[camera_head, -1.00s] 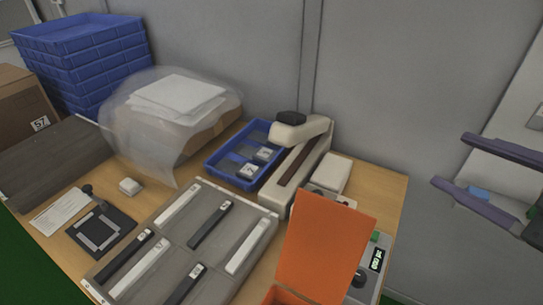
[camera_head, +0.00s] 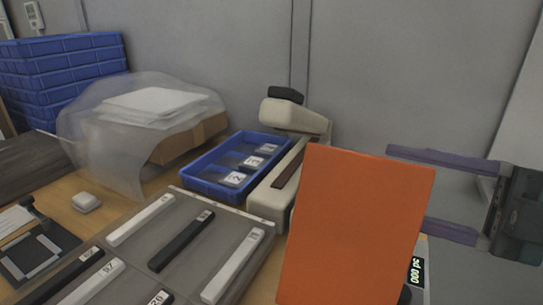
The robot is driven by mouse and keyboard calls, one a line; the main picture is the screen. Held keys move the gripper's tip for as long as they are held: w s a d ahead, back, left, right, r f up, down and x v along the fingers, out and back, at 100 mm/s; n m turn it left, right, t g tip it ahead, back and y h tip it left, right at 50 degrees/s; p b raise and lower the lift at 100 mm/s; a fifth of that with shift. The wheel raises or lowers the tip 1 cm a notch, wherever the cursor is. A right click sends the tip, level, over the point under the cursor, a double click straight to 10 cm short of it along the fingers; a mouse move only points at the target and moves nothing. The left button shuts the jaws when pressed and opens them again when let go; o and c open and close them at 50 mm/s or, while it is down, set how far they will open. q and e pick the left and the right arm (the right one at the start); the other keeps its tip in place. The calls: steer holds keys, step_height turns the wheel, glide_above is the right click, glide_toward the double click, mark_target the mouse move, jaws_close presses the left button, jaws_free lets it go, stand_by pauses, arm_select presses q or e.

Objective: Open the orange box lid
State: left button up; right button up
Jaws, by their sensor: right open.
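The orange box lid (camera_head: 358,225) stands raised and nearly upright in the lower right of the head view. Its flat face fills much of that area; the box under it is out of frame or hidden. My right gripper (camera_head: 430,190) comes in from the right, with two purple fingers spread wide and nothing seen between them. The fingers reach to the lid's right edge, and the lid hides part of the lower finger. I cannot tell whether they touch the lid. My left gripper is not in view.
A blue tray (camera_head: 204,186) with labelled parts and a beige press-like device (camera_head: 268,200) stand left of the lid. A grey rack (camera_head: 190,268) of black and white bars lies in front. Stacked blue crates (camera_head: 65,70) and a plastic-wrapped box (camera_head: 185,138) are farther left.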

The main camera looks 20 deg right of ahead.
mark_target(364, 176)
steer(key=shift+x, duration=2.3)
steer(key=c, duration=0.8)
jaws_close()
